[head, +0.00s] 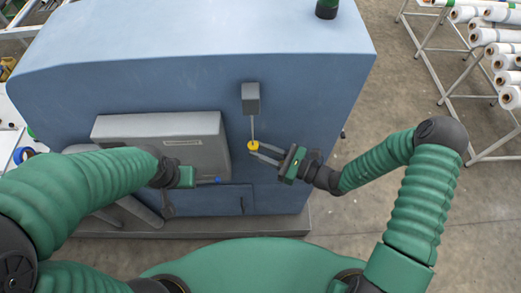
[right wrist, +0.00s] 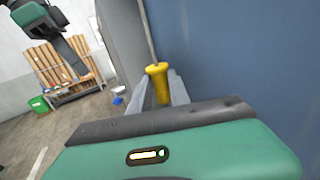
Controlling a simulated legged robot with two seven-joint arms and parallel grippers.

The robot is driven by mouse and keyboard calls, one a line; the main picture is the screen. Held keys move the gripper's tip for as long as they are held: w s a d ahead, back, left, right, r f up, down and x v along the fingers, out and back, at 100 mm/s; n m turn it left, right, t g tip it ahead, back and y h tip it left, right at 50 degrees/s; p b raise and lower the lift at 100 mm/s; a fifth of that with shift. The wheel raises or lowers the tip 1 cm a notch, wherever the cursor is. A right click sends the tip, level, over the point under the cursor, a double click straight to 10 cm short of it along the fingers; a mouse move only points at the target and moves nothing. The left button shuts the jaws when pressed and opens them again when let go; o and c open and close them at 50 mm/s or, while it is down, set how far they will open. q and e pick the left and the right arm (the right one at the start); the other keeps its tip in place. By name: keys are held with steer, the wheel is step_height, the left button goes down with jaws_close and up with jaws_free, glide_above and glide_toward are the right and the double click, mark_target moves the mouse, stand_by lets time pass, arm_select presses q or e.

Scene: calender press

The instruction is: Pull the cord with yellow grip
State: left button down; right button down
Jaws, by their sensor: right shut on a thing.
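The yellow grip (head: 253,146) hangs on a thin cord (head: 252,128) below a dark grey box on the blue machine's face. My right gripper (head: 259,149) reaches it from the right and is shut on it. In the right wrist view the yellow grip (right wrist: 158,83) stands between the two grey fingers (right wrist: 158,92), with the cord (right wrist: 148,30) rising from its top. My left gripper (head: 212,181) is low on the left, apart from the cord, in front of the machine's lower front. Its fingers are too unclear to tell open from shut.
The blue machine (head: 300,95) fills the middle, with the grey cord box (head: 251,98) and a grey panel (head: 205,128) on its face. A rack of white rolls (head: 497,38) stands at the upper right. The floor (head: 385,85) between is clear.

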steer(key=c, duration=1.1)
jaws_free()
steer(key=shift+w, duration=0.1)
steer(key=shift+c, duration=0.2)
steer(key=b+v, duration=0.4)
steer(key=v, duration=1.3)
steer(key=shift+f, duration=0.1)
